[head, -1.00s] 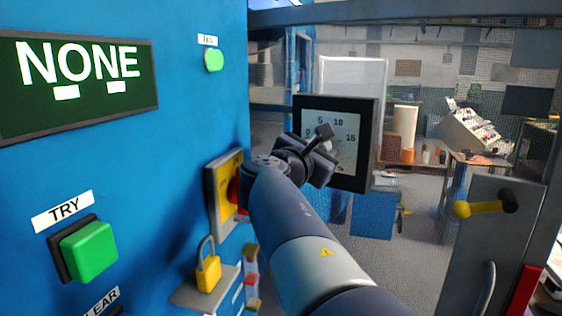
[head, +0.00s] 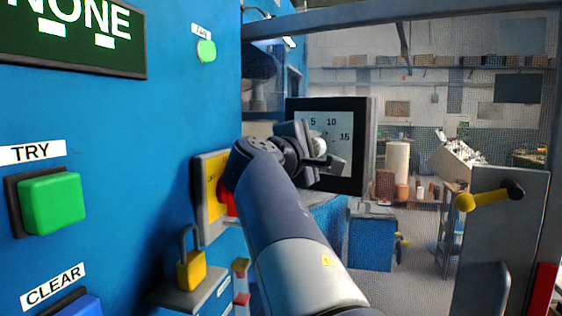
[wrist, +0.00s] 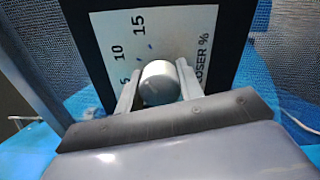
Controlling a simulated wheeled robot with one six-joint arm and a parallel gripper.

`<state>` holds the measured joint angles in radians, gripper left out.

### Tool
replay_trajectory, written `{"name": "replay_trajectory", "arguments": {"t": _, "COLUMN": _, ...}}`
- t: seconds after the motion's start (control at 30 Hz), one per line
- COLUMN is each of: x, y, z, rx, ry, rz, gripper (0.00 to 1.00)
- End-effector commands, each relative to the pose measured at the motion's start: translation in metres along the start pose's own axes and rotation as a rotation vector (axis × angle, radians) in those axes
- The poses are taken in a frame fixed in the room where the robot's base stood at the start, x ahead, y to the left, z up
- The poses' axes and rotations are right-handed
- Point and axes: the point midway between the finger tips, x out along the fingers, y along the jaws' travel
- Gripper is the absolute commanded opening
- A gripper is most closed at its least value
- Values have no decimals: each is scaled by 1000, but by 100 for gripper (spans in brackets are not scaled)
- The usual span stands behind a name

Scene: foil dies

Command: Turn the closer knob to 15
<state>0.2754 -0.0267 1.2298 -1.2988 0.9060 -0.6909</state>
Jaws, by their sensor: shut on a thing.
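The closer knob (wrist: 160,84) is a pale round knob on a white dial plate (wrist: 190,35) with a black frame. The plate reads 5, 10, 15 and part of "CLOSER %" in the wrist view. My gripper (wrist: 157,88) is shut on the knob, with one finger on each side. No pointer mark on the knob is clear, so I cannot tell its setting. In the head view my gripper (head: 316,160) is at the dial plate (head: 345,160), where 5, 10 and 15 show; it and my arm hide the lower left of the dial.
On the blue panel at left are a green TRY button (head: 52,203), a blue CLEAR button (head: 78,307), a yellow padlock (head: 190,268) and a red switch on a yellow plate (head: 208,195). A yellow-ended lever (head: 490,196) is at right. Mesh stands behind the dial.

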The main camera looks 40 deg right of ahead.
Motion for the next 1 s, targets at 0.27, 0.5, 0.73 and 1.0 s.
{"name": "replay_trajectory", "arguments": {"t": 0.27, "x": 0, "y": -2, "z": -1, "rx": 167, "ry": -4, "rz": -1, "gripper": 13}}
{"name": "replay_trajectory", "arguments": {"t": 0.5, "x": 0, "y": -1, "z": -1, "rx": 236, "ry": -6, "rz": -1, "gripper": 13}}
{"name": "replay_trajectory", "arguments": {"t": 0.73, "x": 0, "y": 0, "z": 0, "rx": 254, "ry": -6, "rz": -1, "gripper": 13}}
{"name": "replay_trajectory", "arguments": {"t": 1.0, "x": 0, "y": 0, "z": 0, "rx": 255, "ry": -6, "rz": -1, "gripper": 13}}
